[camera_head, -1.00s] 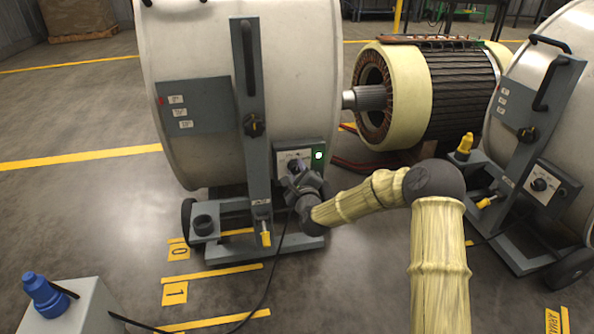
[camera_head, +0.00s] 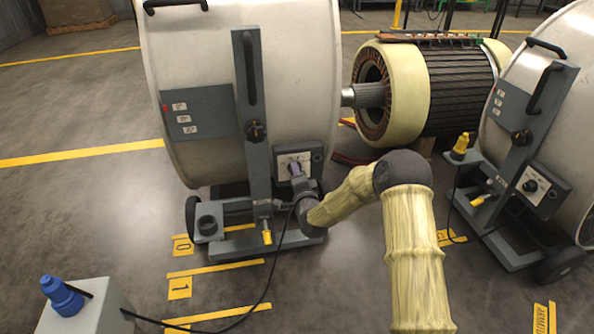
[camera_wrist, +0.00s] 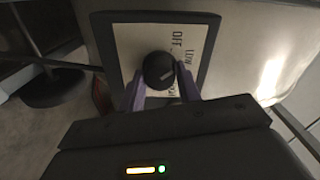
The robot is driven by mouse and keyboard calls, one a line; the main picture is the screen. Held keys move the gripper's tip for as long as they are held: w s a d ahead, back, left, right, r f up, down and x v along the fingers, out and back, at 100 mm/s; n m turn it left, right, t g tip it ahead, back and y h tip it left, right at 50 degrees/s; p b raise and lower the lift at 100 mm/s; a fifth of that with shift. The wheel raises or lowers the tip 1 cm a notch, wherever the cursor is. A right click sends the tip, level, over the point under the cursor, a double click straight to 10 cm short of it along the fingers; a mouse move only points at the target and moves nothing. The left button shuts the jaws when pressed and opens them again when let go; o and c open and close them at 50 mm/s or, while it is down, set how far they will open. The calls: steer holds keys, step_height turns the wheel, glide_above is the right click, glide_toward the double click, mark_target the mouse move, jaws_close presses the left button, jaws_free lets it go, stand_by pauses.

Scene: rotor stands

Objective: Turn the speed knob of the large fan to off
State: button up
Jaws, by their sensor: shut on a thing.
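The large drum fan (camera_head: 290,100) stands left of centre. Its control box (camera_head: 318,165) faces me at the lower right of the drum. The black speed knob (camera_wrist: 158,68) sits on a pale dial plate (camera_wrist: 145,35) with OFF and LOW readable; other lettering is partly hidden. My gripper (camera_head: 297,172) is at this box. In the wrist view, its two purple fingers are shut on the knob (camera_wrist: 159,80), one at each side. I cannot tell for sure which label the knob's light mark points at. The box's lamp looks dark.
A second similar fan (camera_head: 550,110) stands at the right, with its own knob. A large rotor (camera_head: 430,90) lies behind, between the fans. A grey box with a blue plug (camera_head: 62,295) is at lower left, and a black cable (camera_head: 268,275) crosses the floor.

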steer(key=n+p, duration=0.1)
steer(key=n, duration=0.3)
steer(key=shift+f, duration=0.1)
stand_by(0.5)
steer(key=o, duration=1)
steer(key=shift+c, duration=0.2)
steer(key=shift+s+p, duration=0.1)
steer(key=shift+p, duration=0.2)
steer(key=p+v, duration=0.5)
steer(key=v, duration=1.2)
steer(key=shift+s+p, duration=0.2)
steer(key=shift+p, duration=0.15)
